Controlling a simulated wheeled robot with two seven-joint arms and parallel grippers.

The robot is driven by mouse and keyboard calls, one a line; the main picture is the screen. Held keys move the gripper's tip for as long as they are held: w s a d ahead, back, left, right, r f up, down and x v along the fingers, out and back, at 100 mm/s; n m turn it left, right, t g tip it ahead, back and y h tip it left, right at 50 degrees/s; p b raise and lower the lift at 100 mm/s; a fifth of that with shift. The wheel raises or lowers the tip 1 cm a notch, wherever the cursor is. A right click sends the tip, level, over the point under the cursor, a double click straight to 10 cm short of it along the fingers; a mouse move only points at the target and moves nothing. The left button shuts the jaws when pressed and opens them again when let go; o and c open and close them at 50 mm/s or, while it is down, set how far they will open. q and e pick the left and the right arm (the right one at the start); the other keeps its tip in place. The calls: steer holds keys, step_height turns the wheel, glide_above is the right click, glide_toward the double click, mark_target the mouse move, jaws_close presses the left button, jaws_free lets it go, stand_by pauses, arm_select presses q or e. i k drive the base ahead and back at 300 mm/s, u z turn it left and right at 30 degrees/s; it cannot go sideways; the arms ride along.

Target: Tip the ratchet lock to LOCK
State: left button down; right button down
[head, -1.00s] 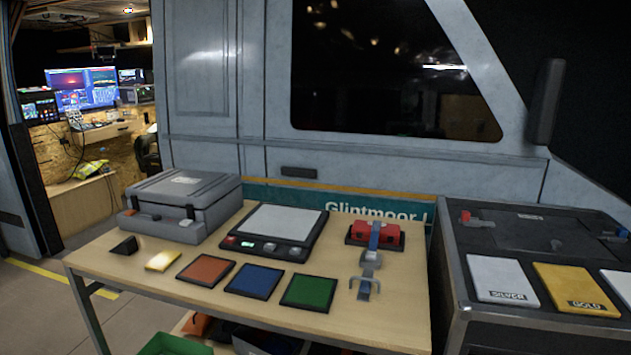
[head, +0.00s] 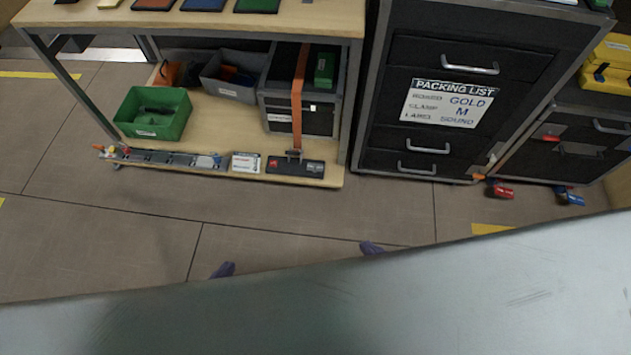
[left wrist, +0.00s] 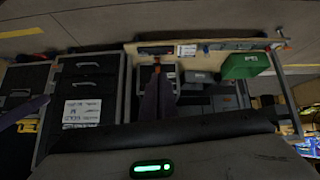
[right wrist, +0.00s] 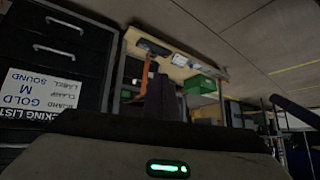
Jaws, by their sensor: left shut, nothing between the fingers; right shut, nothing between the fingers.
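A ratchet (head: 294,156) sits at the front edge of the bench's lower shelf, at the foot of an orange strap (head: 298,95). Its dark base plate (head: 312,168) has red and grey markings too small to read. The lever's setting cannot be told. The plate also shows in the left wrist view (left wrist: 157,49) and the right wrist view (right wrist: 153,47). My left gripper (head: 223,270) and right gripper (head: 371,247) show only as purple tips over the floor, in front of the shelf and apart from the ratchet. Both are shut and empty.
The strap runs down over a dark case (head: 272,113). A green bin (head: 154,113) and a grey bin (head: 233,75) stand on the shelf (head: 225,130). A dark drawer cabinet (head: 455,95) stands at the right. The floor before the shelf is clear.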

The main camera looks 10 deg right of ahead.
mark_target(314, 168)
steer(key=u, duration=0.2)
steer(key=i, duration=1.1)
steer(key=z, duration=0.2)
